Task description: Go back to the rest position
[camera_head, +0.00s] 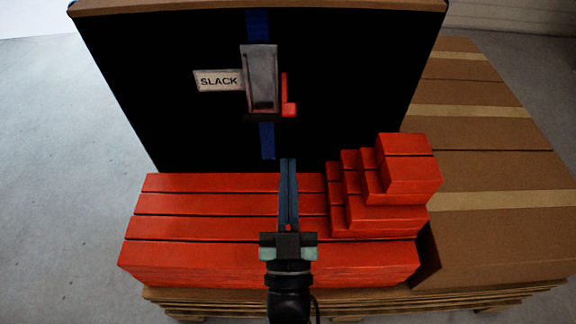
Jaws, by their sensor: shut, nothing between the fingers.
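My gripper (288,162) is in the lower middle of the head view, its long dark fingers together and empty. They point away from me, over the red boxes and toward the black panel. The fingertips show just below the lower end of the blue strap (267,142). I cannot tell how far they are from the panel. A grey metal buckle (260,78) with a red lever (288,100) sits on the strap above. A white tag reading SLACK (219,81) is at its left.
Long red boxes (190,228) lie in rows under my arm. Smaller red boxes (410,175) are stacked in steps to the right of my gripper. Brown taped cartons (490,180) fill the right side on a pallet (200,305). The grey floor (60,150) at left is clear.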

